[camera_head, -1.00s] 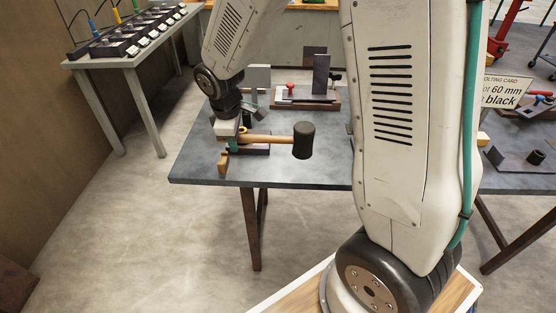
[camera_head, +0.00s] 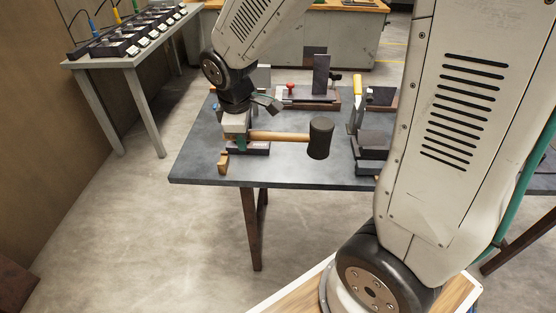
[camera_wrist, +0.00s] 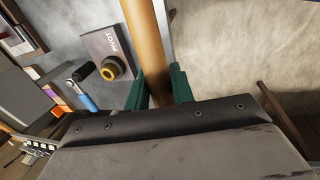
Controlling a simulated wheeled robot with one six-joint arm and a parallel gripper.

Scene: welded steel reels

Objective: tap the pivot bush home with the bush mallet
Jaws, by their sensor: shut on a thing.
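My gripper (camera_head: 237,142) is shut on the wooden handle of the bush mallet (camera_head: 280,136). The handle lies level, with the black head (camera_head: 320,138) out to the right, over the table. In the wrist view the green fingers (camera_wrist: 160,90) close around the mallet handle (camera_wrist: 146,45); the mallet head is out of frame. The brass pivot bush (camera_wrist: 110,70) stands at the corner of a dark block marked PIVOT (camera_wrist: 98,46), left of the handle and apart from it. How deep the bush sits cannot be told.
The grey table (camera_head: 310,172) has bare room at its front. A dark fixture with a yellow-handled clamp (camera_head: 357,97) stands to the right. An upright plate fixture (camera_head: 320,76) stands at the back.

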